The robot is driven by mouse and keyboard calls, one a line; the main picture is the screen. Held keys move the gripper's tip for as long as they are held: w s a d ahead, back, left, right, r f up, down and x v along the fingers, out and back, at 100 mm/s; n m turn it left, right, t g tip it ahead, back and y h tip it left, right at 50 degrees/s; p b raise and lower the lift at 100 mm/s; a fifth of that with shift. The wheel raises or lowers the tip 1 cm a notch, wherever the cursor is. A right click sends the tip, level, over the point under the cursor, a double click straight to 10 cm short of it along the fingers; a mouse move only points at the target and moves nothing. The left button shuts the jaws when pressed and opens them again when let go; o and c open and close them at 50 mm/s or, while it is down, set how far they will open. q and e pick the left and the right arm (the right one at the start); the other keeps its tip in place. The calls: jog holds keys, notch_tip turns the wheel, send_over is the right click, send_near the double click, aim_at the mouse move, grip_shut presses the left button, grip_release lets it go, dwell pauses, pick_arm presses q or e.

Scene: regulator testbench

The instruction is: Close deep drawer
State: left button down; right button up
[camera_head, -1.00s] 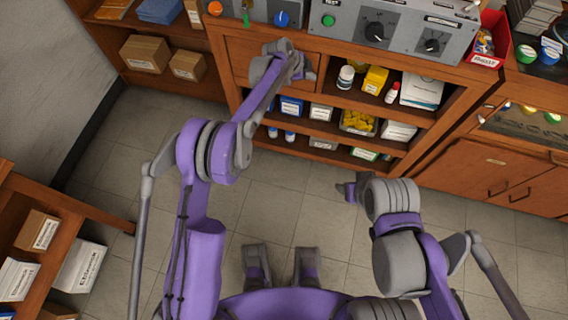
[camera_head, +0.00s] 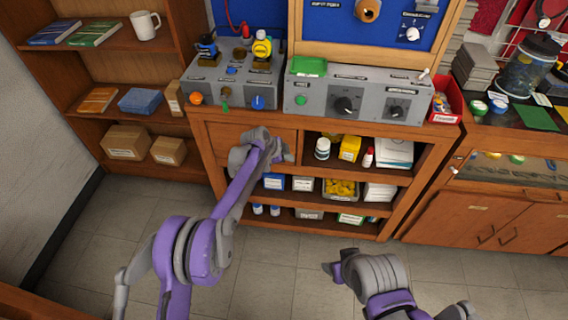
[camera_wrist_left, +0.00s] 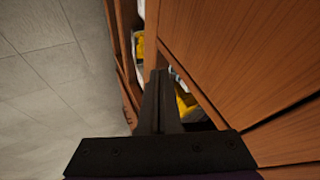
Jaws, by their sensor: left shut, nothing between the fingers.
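The wooden drawer front (camera_head: 225,139) is at the upper left of the bench cabinet, below the left control box. It looks flush or nearly flush with the cabinet. My left gripper (camera_head: 287,152) is at the right part of this front, partly hidden by its own wrist. In the left wrist view its fingers (camera_wrist_left: 158,88) are together and empty, beside a wooden panel (camera_wrist_left: 245,55). I cannot tell whether they touch it. My right gripper (camera_head: 329,269) hangs low in front of the cabinet, away from the drawer; its fingers are too small to judge.
Open shelves right of the drawer hold a white bottle (camera_head: 322,148), a yellow box (camera_head: 350,148) and a bin of yellow items (camera_head: 341,189). Control boxes (camera_head: 345,99) stand on top. A bookshelf (camera_head: 105,89) is at left. The tiled floor (camera_head: 265,265) in front is clear.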

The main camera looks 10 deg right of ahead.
pick_arm(q)
jog(key=v, duration=1)
jog(key=shift+s+p, duration=0.3)
jog(key=shift+s, duration=0.1)
pick_arm(e)
jog(key=shift+s+a+r, duration=0.15)
jog(key=shift+a+r, duration=0.05)
jog(key=shift+r, duration=0.05)
pick_arm(q)
jog(key=shift+a, duration=0.15)
jog(key=s+a+r+n+y+p, duration=0.3)
jog(key=s+a+r+n+p, duration=0.2)
jog(key=s+a+r+n, duration=0.75)
jog(key=s+a+n+y+p, duration=0.1)
jog(key=s+a, duration=0.3)
jog(key=s, duration=0.4)
jog(key=s+a+n+t+y+p, duration=0.1)
jog(key=s+a+n, duration=0.3)
jog(key=s, duration=0.4)
jog(key=s+a+n+y+p, duration=0.1)
jog(key=s+a+n+p, duration=0.1)
jog(key=s+a, duration=0.4)
jog(key=shift+s+n, duration=0.45)
jog(key=shift+s, duration=0.85)
pick_arm(e)
notch_tip(320, 180, up, 10)
jog(key=w, duration=0.2)
jog(key=shift+t, duration=0.3)
jog(key=shift+s+r, duration=0.1)
